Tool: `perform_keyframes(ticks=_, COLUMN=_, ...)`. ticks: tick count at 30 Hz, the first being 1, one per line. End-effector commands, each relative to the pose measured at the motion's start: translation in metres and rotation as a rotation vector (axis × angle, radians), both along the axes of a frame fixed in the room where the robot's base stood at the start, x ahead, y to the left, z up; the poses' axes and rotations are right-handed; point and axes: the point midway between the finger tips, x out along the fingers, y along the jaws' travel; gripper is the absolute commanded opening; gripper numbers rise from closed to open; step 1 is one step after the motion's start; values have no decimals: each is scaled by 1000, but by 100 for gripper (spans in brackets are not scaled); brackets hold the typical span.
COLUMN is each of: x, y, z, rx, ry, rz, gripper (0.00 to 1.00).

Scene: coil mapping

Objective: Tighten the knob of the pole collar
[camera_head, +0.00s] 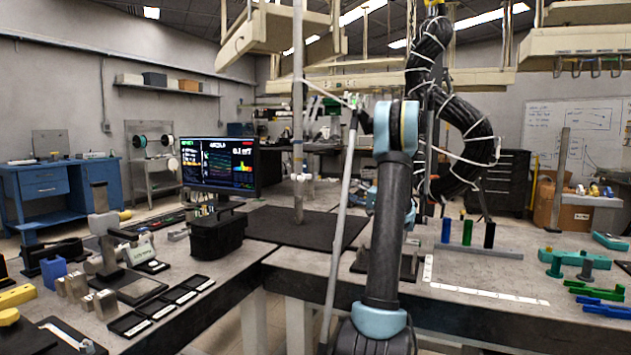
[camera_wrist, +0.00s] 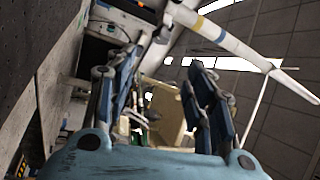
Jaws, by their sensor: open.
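A tall grey pole (camera_head: 298,120) stands on the dark mat in the head view. A small pale collar-like fitting (camera_head: 302,178) with short side parts sits low on it; its knob is too small to make out. In the wrist view a tilted white pole (camera_wrist: 235,42) with a yellow band crosses the upper right, beyond my fingers. A pale side piece (camera_wrist: 275,68) lies along it; I cannot tell whether this is the collar. My gripper (camera_wrist: 165,95) is open, its blue fingers apart with nothing held between them. My arm hides most of the gripper in the head view.
A monitor (camera_head: 218,165) stands left of the pole. A pale slanted rod (camera_head: 342,220) runs up between pole and arm. Black trays (camera_head: 160,306) and small parts cover the left bench. Green and blue parts lie at right. The dark mat (camera_head: 265,222) is mostly clear around the pole.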

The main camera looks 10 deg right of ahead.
Motion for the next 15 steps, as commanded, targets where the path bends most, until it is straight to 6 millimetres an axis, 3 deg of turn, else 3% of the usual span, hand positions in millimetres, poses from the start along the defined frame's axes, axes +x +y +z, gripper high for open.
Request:
perform_keyframes(ticks=5, x=7, y=10, z=3, rx=1, ry=-8, rz=2, gripper=48)
perform_keyframes(ticks=15, x=43, y=53, z=17, rx=0, ry=-6, rz=3, gripper=48)
